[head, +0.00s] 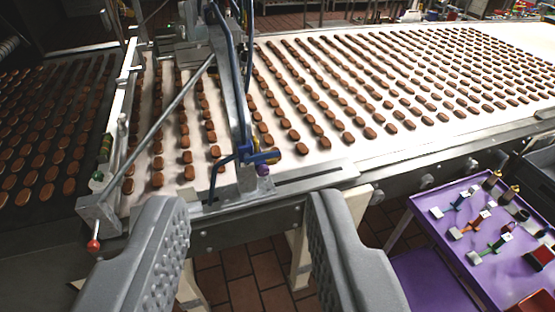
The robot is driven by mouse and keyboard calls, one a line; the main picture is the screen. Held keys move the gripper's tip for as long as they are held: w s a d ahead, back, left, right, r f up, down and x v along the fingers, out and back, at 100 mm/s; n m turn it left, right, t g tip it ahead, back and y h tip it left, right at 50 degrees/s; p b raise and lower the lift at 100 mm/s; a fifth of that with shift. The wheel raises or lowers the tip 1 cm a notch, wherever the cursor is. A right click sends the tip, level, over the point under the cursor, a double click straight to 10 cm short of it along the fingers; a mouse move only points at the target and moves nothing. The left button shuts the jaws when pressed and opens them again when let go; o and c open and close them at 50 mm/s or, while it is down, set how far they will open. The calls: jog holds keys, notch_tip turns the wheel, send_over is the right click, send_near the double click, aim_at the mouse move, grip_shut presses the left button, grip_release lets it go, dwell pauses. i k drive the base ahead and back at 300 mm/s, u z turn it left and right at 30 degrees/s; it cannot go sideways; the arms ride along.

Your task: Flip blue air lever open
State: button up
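The blue air lever (228,160) is on a valve at the foot of the grey upright frame, on the near edge of the conveyor. Its blue arm runs left from the valve body and bends down at its left end. A small purple part (263,170) sits just below the valve. My gripper (245,212) is open and empty, with one grey padded finger on each side of the lower picture. The lever shows between and beyond the fingertips, and neither finger appears to touch it.
The white conveyor (330,165) carries rows of brown biscuits. A diagonal metal rod and a red ball-ended lever (94,245) are at the left. A purple cart (425,275) with spare valves and fittings stands at the right. Tiled floor shows below.

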aim_at(247, 158)
jog(key=z, duration=0.05)
jog(key=i, duration=1)
jog(key=z, duration=0.35)
jog(key=k, duration=0.3)
jog(key=z, duration=0.25)
